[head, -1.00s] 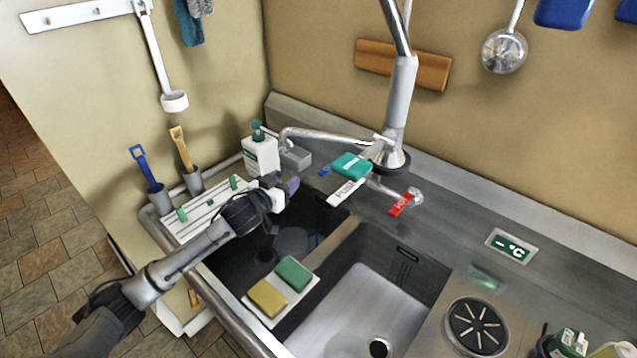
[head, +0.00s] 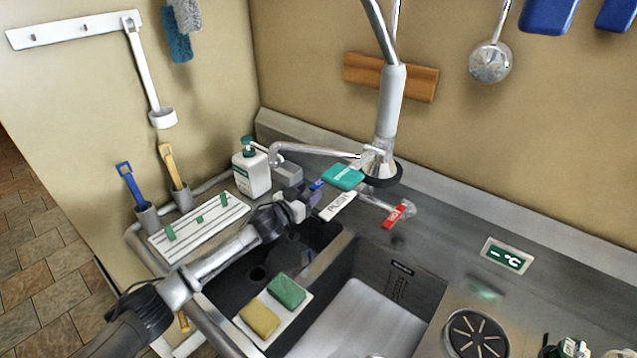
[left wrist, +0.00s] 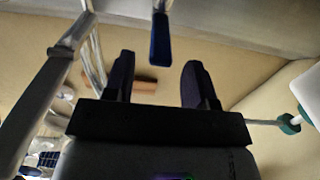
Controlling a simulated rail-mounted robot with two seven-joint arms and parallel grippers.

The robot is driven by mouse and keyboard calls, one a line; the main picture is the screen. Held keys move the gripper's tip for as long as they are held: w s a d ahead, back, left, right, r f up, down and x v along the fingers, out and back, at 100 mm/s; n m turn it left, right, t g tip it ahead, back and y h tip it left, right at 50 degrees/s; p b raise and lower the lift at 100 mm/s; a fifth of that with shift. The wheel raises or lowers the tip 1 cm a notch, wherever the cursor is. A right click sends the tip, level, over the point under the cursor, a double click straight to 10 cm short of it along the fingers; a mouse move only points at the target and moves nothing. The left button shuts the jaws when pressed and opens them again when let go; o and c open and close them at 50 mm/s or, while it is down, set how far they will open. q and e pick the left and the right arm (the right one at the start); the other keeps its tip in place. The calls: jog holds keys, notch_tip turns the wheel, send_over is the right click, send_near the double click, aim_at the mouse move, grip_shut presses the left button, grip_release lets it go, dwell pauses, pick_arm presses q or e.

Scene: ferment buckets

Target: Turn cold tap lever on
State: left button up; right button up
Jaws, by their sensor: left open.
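The blue cold tap lever (head: 317,184) sits at the left of the tap base, beside a teal block (head: 343,177). My left gripper (head: 309,195) is right by the blue lever in the head view and partly hides that area. In the left wrist view, the blue lever (left wrist: 160,40) shows beyond and between the two dark fingers of my left gripper (left wrist: 160,62), which are apart and empty. I cannot tell whether either finger touches the lever. The red lever (head: 398,214) is on the right side of the tap. My right gripper is not in view.
A white PUSH plate (head: 338,206) lies close to the gripper's right. A soap bottle (head: 252,172) stands to its left. The tap's spout (head: 318,150) reaches out behind it. Sponges (head: 287,290) rest on a white tray over the sink.

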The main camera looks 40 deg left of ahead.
aim_at(318, 183)
pick_arm(q)
jog(key=shift+w, duration=2.6)
grip_shut()
jog(key=shift+a, duration=0.1)
